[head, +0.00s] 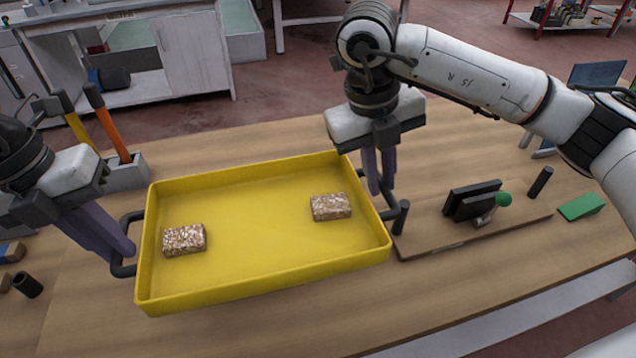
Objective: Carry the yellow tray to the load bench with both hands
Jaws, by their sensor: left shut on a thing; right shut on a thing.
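The yellow tray (262,285) is at the middle of the head view, over a wooden table. Two speckled brown blocks lie in it, one at the left (184,240) and one at the right (331,207). Dark handles stick out from its left and right ends. My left gripper (128,254) is shut on the left handle. My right gripper (382,190) is shut at the tray's right end, by the right handle; its fingertips are partly hidden behind the rim. I cannot tell whether the tray touches the table.
Right of the tray is a wooden board (440,240) with black plates and a green-knobbed clamp. A green wedge (581,207) lies further right. Behind left, a grey holder (127,174) carries orange- and yellow-handled tools. A dark cylinder (27,285) is at the left. The table (400,310) is bare in front.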

